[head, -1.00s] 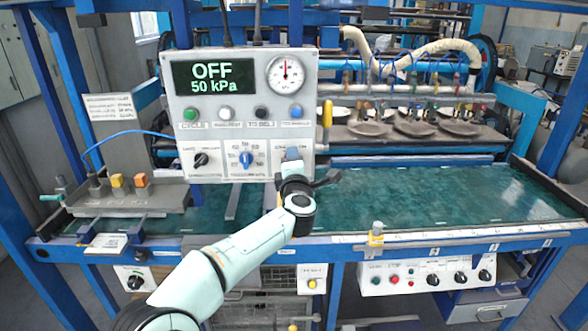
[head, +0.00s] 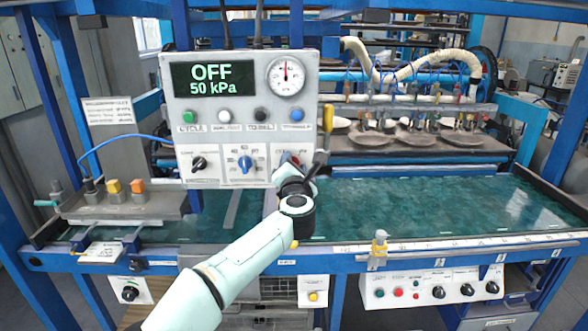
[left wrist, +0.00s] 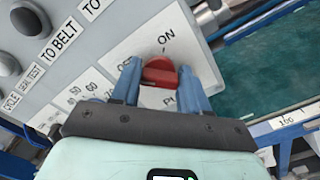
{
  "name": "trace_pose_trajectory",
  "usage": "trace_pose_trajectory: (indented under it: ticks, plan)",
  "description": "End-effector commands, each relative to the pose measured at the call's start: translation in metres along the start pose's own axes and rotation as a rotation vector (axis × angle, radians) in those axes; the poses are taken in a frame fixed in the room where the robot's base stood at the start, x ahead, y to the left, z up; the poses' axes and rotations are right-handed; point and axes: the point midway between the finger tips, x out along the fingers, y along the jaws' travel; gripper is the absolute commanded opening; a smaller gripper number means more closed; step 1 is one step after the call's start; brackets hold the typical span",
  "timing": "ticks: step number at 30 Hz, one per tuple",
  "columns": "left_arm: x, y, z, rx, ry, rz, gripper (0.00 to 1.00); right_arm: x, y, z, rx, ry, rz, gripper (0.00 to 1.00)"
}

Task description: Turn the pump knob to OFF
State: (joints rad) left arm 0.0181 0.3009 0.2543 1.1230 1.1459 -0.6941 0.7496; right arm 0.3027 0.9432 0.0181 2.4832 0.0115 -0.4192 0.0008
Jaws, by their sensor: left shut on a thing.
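The pump knob (left wrist: 160,72) is red and sits on a white plate on the grey control panel (head: 245,105). In the left wrist view it lies between the two blue fingers of my left gripper (left wrist: 159,82), which is shut on it. The words ON and OFF are printed beside the knob, OFF partly hidden by a finger. In the head view my left gripper (head: 291,168) is at the panel's lower right corner and covers most of the knob. The panel display (head: 213,78) reads OFF, 50 kPa. My right gripper is not in view.
The panel also has a black knob (head: 199,163), a blue knob (head: 245,163), a gauge (head: 286,76) and several buttons. A yellow handle (head: 328,119) stands at its right edge. The green bed (head: 430,205) to the right is clear.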

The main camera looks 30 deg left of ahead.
Motion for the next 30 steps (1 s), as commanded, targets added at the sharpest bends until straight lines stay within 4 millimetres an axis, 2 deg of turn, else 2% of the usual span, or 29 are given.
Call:
trace_pose_trajectory:
  ticks: [14, 15, 17, 26, 30]
  plan:
    - [0.000, 0.003, 0.001, -0.017, -0.002, 0.005, 0.14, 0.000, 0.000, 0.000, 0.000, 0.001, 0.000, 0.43]
    - [0.000, 0.003, 0.001, -0.017, -0.002, 0.005, 0.54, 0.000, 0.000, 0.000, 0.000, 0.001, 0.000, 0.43]
    - [0.000, 0.003, 0.001, -0.017, -0.002, 0.005, 0.70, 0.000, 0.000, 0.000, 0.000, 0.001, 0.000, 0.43]
    - [-0.001, 0.001, 0.000, -0.013, -0.001, 0.002, 0.70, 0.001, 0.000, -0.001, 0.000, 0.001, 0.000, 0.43]
    - [-0.011, 0.001, 0.001, -0.013, -0.002, 0.000, 0.70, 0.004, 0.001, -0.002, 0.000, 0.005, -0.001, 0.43]
